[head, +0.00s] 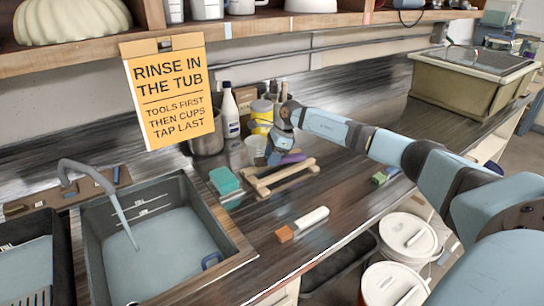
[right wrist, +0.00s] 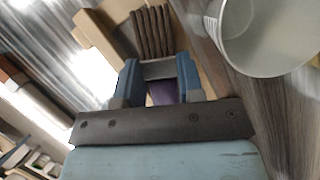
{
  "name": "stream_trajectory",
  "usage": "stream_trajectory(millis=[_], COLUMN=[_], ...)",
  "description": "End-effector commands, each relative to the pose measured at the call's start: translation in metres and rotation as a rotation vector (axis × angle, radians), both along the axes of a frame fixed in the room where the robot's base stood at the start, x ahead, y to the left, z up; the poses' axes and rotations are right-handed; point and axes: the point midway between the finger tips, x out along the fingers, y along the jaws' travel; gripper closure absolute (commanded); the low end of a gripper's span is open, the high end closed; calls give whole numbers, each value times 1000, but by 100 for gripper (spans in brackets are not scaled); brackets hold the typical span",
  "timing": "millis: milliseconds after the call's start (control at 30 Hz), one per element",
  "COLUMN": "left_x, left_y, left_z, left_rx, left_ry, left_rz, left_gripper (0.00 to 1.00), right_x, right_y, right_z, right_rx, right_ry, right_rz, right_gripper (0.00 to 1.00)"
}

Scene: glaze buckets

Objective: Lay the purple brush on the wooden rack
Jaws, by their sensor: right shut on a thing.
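The wooden rack (head: 286,180), two pale bars with end pieces, stands on the counter right of the sink. My right gripper (head: 277,156) is just behind and above it, shut on the purple brush (head: 293,158). A purple part of the brush sticks out to the right of the fingers, over the rack's far side. I cannot tell whether it touches the rack. My left gripper is not in view.
A teal sponge (head: 224,180) lies left of the rack. Bottles, a yellow-labelled jar (head: 261,115) and a metal pot (head: 208,137) stand behind. The sink (head: 165,250) is at left. Counter right of the rack is mostly clear.

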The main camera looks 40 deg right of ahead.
Motion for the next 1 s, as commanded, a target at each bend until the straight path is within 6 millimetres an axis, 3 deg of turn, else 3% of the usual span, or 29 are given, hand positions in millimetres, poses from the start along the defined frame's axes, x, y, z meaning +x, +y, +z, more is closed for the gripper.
stream_trajectory(millis=[467, 500, 600, 1000], left_x=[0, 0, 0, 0], left_y=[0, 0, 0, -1], left_z=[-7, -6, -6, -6], left_rx=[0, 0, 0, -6], left_ry=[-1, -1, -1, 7], left_rz=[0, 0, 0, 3], left_gripper=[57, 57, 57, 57], right_x=[0, 0, 0, -1], right_y=[0, 0, 0, -3], right_z=[-11, -10, -10, -3], right_rx=[0, 0, 0, -1], right_ry=[0, 0, 0, -2], right_rz=[0, 0, 0, -1], right_gripper=[92, 56, 35, 35])
